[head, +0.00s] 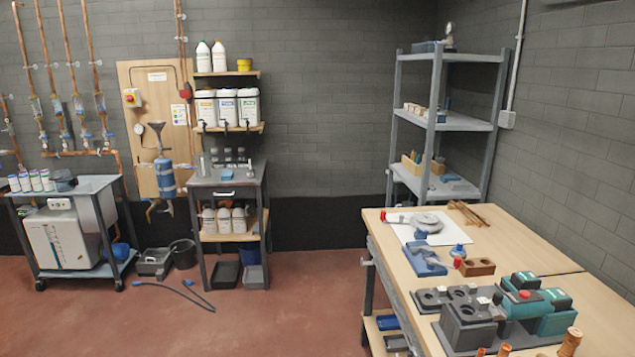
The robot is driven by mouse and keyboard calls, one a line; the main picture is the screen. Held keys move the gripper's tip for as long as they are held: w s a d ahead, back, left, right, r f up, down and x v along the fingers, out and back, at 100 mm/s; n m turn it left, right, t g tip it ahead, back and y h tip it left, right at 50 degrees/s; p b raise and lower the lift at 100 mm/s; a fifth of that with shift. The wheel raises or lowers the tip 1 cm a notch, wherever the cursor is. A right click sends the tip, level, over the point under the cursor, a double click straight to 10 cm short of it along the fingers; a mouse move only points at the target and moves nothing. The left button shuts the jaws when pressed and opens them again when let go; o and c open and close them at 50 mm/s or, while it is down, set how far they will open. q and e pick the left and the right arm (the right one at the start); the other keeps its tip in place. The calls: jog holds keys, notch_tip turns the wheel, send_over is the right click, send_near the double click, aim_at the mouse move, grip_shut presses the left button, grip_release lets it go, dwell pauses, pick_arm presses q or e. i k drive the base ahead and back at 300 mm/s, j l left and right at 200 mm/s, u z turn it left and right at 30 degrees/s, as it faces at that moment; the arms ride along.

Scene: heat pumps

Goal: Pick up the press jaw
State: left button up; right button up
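No part that I can name for certain as the press jaw shows in the head view. At the lower right, teal-and-black power tools (523,305) lie on the wooden workbench (530,240). Beside them is a dark grey holder (428,300) with rounded dark metal pieces (461,292) on it, and a dark block (468,331) stands in front. These dark pieces may include the press jaw, but they are too small to tell. Neither of my grippers is in view.
A white sheet (403,231), a blue fixture (424,262) and a brown block (477,267) are farther back on the bench. Grey shelving (465,123) stands behind it. A hose (190,296) lies on the left floor. The red floor (310,310) before the bench is clear.

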aim_at(478, 308)
jog(key=i+j+z, duration=0.2)
jog(key=z, duration=0.25)
jog(key=i+j+z, duration=0.3)
jog(key=z, duration=0.15)
jog(key=i+j+z, duration=0.25)
jog(key=j+z, duration=0.2)
jog(key=i+j+z, duration=0.1)
jog(key=j, duration=0.25)
jog(key=i+j+z, duration=0.1)
jog(key=j, duration=0.25)
jog(key=i+j+z, duration=0.1)
jog(key=i+j, duration=0.15)
jog(key=j, duration=0.15)
